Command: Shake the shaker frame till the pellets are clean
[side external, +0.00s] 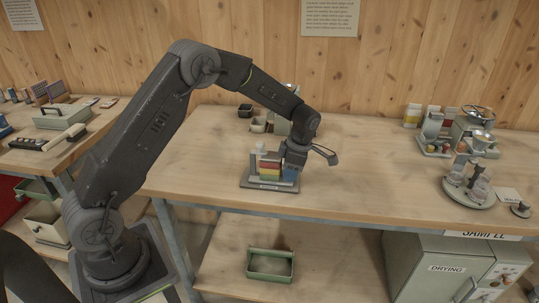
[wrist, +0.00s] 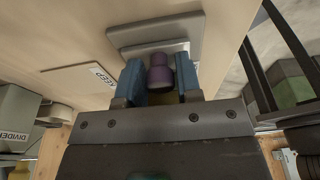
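In the wrist view, my gripper's two blue fingers (wrist: 160,80) stand apart on either side of a purple knob-like piece (wrist: 159,72). Gaps beside it are very thin, so I cannot tell whether the fingers press on it. A grey plate (wrist: 155,32) shows beyond. No pellets can be made out.
Small dark and pale containers (side external: 257,124) stand behind my wrist. A mill-like device (side external: 470,180) and other equipment stand at the right of the bench (side external: 380,170). The bench between is clear. A flat card marked KEEP (wrist: 85,77) lies nearby in the wrist view.

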